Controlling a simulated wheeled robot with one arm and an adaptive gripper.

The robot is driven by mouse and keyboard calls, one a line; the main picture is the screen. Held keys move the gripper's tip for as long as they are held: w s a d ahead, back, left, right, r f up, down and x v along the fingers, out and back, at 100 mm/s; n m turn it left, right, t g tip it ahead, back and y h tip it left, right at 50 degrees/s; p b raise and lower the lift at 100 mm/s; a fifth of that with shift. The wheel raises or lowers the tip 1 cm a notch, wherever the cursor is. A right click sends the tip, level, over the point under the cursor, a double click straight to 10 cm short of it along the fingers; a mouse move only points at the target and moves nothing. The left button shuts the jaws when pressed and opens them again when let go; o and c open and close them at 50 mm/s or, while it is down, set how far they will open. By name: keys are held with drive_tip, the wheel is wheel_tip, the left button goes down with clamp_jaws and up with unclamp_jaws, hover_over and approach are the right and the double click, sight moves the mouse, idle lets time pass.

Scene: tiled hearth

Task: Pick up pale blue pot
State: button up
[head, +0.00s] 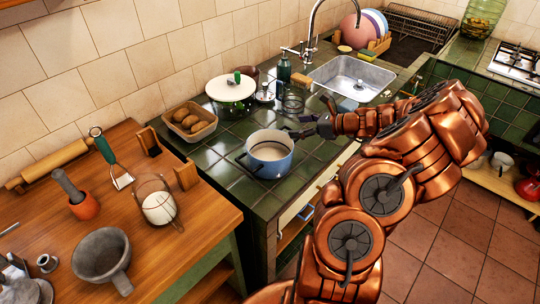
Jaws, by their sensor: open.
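The pale blue pot (269,159) stands upright on the green tiled counter (228,150), near its front edge. Its inside looks pale, and dark handles show at its sides. My gripper (303,127) is open at the end of my copper-coloured arm, just right of the pot's rim and close to it. I cannot tell whether a finger touches the pot or its handle. Nothing shows between the fingers.
A sink (350,78) lies at the back right. A wooden table (140,235) at left holds a mortar (101,253) and utensils. Tiles left of the pot are clear.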

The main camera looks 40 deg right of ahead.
sight(282, 128)
drive_tip(key=shift+a+p+x, duration=0.25)
drive_tip(key=shift+p+x, duration=0.65)
drive_tip(key=shift+x, duration=2.4)
drive_tip(key=shift+s, duration=0.15)
clamp_jaws()
